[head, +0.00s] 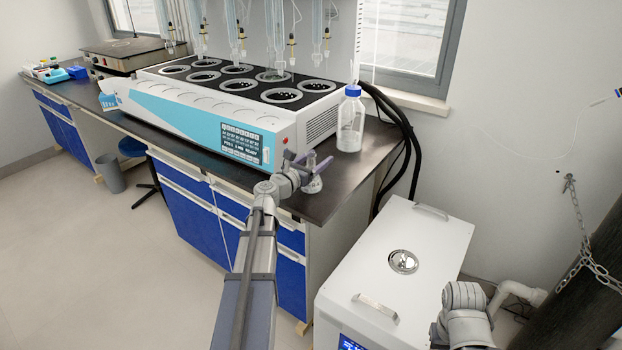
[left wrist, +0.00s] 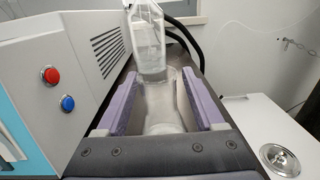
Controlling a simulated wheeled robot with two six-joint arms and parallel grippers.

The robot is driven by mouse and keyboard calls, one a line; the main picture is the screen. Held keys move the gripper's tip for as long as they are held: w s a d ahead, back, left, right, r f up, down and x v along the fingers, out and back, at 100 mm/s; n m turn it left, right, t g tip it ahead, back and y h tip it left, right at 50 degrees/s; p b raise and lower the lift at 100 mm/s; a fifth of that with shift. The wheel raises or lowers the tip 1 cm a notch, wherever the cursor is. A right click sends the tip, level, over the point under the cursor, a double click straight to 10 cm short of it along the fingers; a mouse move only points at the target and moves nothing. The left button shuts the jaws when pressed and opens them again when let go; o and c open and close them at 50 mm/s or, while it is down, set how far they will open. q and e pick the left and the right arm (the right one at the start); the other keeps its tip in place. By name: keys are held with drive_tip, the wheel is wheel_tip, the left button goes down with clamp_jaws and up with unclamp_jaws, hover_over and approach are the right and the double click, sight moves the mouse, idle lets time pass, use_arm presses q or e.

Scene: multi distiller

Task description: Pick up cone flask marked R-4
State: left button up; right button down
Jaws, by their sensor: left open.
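A clear glass cone flask (head: 313,184) stands on the dark bench top near its front right corner. It also shows in the left wrist view (left wrist: 160,105), between the two purple fingers. No R-4 marking can be read on it. My left gripper (head: 308,163) is open, with its fingers on either side of the flask's neck and upper part. In the left wrist view, gaps show between the flask and both fingers (left wrist: 160,82). My right gripper is out of view.
A clear bottle with a blue cap (head: 350,125) stands just behind the flask. The multi distiller (head: 210,110) lies close on the left. The bench's right edge is near, and a white box unit (head: 405,260) stands lower down on the right.

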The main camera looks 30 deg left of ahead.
use_arm(q)
clamp_jaws()
idle(0.4)
idle(0.9)
